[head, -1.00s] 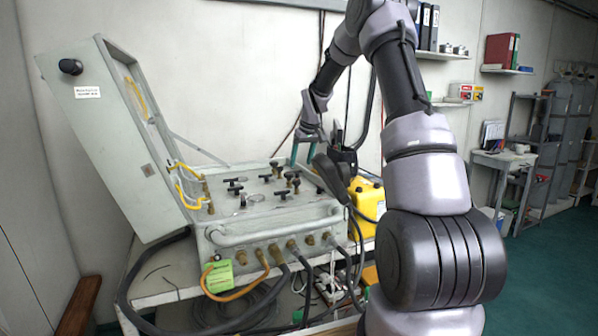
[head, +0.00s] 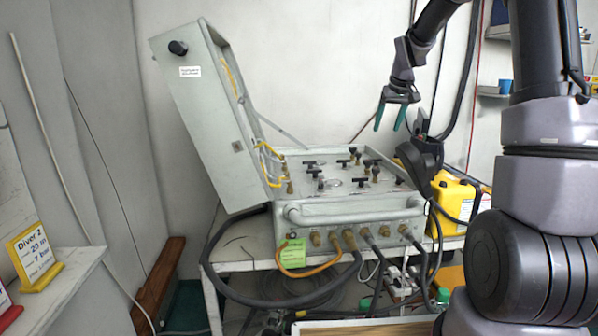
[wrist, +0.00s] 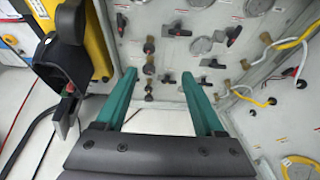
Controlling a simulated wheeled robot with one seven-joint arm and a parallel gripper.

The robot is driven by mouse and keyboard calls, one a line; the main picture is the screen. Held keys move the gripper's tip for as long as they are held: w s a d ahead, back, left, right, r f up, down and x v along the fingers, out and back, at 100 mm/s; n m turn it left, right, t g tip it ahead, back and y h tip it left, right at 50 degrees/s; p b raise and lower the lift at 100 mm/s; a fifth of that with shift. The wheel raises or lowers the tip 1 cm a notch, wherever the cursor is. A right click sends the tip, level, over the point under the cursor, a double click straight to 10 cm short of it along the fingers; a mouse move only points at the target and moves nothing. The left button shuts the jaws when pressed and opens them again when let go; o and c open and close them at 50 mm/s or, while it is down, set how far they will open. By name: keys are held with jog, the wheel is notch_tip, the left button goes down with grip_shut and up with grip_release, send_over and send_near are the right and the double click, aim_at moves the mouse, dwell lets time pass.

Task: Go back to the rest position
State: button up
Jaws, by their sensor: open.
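My gripper (head: 391,116) has two teal fingers, spread apart with nothing between them. It hangs above the back right of the diver air panel (head: 350,211), clear of its top face. In the wrist view the fingers of my gripper (wrist: 160,88) stand apart, and the panel face with its black valve handles (wrist: 180,29) lies beyond them. The panel's lid (head: 205,120) stands open, tilted to the left.
A black handset-like device (head: 422,160) is just right of and below my gripper. A yellow case (head: 452,205) stands beside the panel. Hoses hang at the front. A yellow Diver 2 sign (head: 35,255) stands on a ledge at left.

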jog(key=s+a+r+m, duration=0.25)
jog(key=s+r, duration=0.55)
jog(key=s, duration=0.4)
jog(key=s+a+m+t+y, duration=0.1)
jog(key=s+a+m+t, duration=0.1)
jog(key=s, duration=2.1)
jog(key=shift+s+a+m, duration=0.2)
jog(key=shift+a+m, duration=0.15)
jog(key=shift+a, duration=0.2)
jog(key=shift+w+r, duration=0.1)
jog(key=shift+w, duration=0.05)
